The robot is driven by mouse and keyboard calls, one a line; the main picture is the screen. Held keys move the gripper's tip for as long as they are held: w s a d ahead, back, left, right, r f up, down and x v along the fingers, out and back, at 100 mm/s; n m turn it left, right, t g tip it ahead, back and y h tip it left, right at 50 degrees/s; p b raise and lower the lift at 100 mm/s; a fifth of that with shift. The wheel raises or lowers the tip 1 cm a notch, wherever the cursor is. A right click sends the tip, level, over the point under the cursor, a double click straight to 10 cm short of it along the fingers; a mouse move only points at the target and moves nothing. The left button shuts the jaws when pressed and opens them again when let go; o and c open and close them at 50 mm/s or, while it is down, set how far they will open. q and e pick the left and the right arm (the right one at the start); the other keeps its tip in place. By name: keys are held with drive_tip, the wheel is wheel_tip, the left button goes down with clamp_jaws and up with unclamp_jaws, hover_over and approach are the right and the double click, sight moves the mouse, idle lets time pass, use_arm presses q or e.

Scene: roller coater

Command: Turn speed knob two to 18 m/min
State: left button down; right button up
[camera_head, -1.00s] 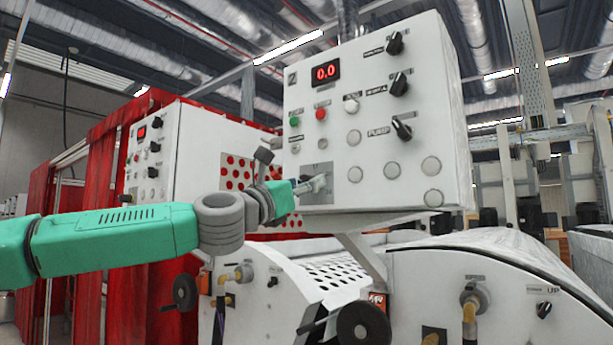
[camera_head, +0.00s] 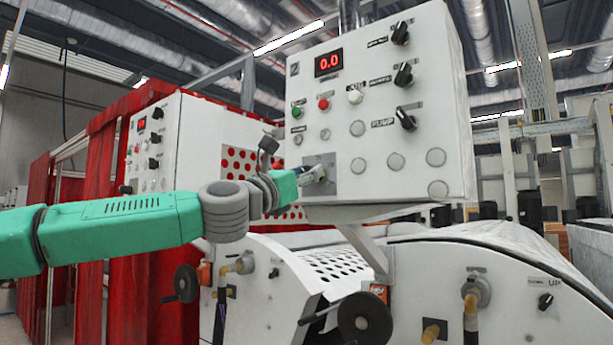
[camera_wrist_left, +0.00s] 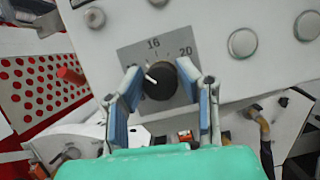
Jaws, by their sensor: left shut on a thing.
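Speed knob two is a black knob (camera_wrist_left: 162,82) with a white pointer on a grey dial plate, low on the white control panel. In the left wrist view the pointer aims up and left, left of the 16 mark; 20 is at the right. My left gripper (camera_wrist_left: 168,98) has its blue-padded fingers on either side of the knob and is shut on it. In the head view my left gripper (camera_head: 312,175) is at the dial plate (camera_head: 330,187) and hides the knob. The red display (camera_head: 328,63) reads 0.0. My right gripper is not in view.
Black selector knobs (camera_head: 404,75) line the panel's right side, with round buttons above and beside the dial plate. A black handwheel (camera_head: 364,318) stands below. A second panel (camera_head: 152,150) and red curtains are at the left.

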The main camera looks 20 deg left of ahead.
use_arm(q)
drive_tip(key=m, duration=0.1)
drive_tip(key=f+m+g+h+b, duration=0.1)
drive_tip(key=shift+w+m, duration=0.15)
drive_tip(key=shift+m, duration=0.15)
drive_tip(key=shift+m+g+h+b, duration=0.4)
drive_tip(key=shift+m+h+b, duration=0.15)
drive_tip(key=shift+m, duration=0.55)
drive_tip(key=m+h, duration=0.1)
drive_tip(key=m, duration=0.1)
drive_tip(key=shift+r+m+g, duration=0.1)
drive_tip(key=shift+m+g, duration=0.2)
drive_tip(key=shift+g, duration=0.1)
drive_tip(key=m+g, duration=0.1)
drive_tip(key=m, duration=0.1)
drive_tip(key=shift+m+h, duration=0.3)
drive_tip(key=shift+h, duration=0.05)
drive_tip(key=m+g+p, duration=0.1)
drive_tip(key=m, duration=0.2)
drive_tip(key=shift+r, duration=0.15)
drive_tip(key=m+g+p, duration=0.1)
drive_tip(key=m, duration=0.2)
drive_tip(key=shift+g+h+p, duration=0.3)
drive_tip(key=shift+p, duration=0.05)
drive_tip(key=m+g+p, duration=0.1)
drive_tip(key=m+p, duration=0.1)
drive_tip(key=m, duration=0.2)
drive_tip(key=shift+m+g+y+p, duration=0.3)
drive_tip(key=shift+m+y+p, duration=0.1)
drive_tip(key=shift+m+p, duration=0.2)
